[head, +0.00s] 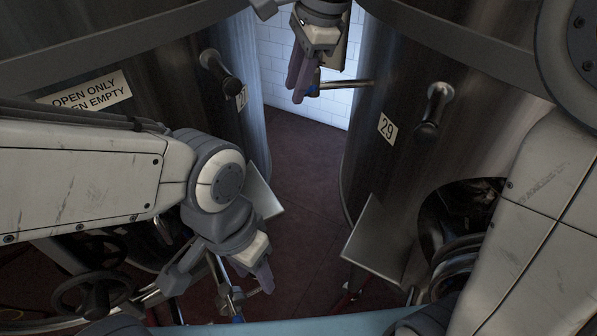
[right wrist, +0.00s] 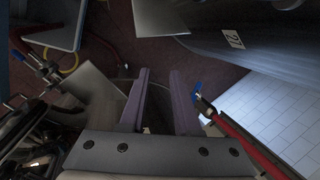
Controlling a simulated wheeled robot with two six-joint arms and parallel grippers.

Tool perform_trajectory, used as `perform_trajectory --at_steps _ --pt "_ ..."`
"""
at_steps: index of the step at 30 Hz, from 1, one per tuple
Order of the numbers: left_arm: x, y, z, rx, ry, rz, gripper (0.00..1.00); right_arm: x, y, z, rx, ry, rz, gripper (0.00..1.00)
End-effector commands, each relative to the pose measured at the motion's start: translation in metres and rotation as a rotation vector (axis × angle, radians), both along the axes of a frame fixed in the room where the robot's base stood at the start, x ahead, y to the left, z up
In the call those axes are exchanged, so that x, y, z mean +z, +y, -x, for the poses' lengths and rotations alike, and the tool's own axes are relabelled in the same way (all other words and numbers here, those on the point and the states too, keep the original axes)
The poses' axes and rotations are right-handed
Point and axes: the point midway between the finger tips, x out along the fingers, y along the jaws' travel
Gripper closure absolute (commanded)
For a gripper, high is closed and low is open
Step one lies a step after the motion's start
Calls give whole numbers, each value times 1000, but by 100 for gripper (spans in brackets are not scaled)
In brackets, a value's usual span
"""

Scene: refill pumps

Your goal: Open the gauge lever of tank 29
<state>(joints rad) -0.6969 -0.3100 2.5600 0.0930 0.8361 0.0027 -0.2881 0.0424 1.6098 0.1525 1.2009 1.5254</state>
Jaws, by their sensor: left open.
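Tank 29 (head: 400,90) is the steel tank on the right in the head view, with its number label facing me. A metal pipe stub (head: 345,84) sticks out from its left side, ending at a small blue lever (head: 316,84). My right gripper (head: 299,85) hangs beside this blue part. In the right wrist view, the right gripper (right wrist: 158,95) has its two purple fingers apart, with no object clearly between them. My left gripper (head: 222,285) is open, low in front of tank 27.
Tank 27 (head: 245,60) stands at left, with a pipe handle (head: 222,70) and a sign. A handwheel (head: 95,295) is at lower left. A square metal plate (head: 372,240) juts out low on tank 29. Dark floor (head: 300,170) lies clear between the tanks.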

Motion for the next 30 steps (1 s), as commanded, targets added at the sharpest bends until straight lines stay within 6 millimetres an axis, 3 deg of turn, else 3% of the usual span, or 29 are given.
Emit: perform_trajectory --at_steps 1,12,24,30 --pt "10 0 0 0 0 0 50 2 5 11 77 -3 20 69" --pt "41 0 0 0 0 0 50 -21 22 79 629 -40 147 69" --pt "72 0 0 0 0 0 50 -45 20 153 1192 -81 244 69" --pt "81 0 0 0 0 0 50 -54 14 177 1378 -94 269 69"
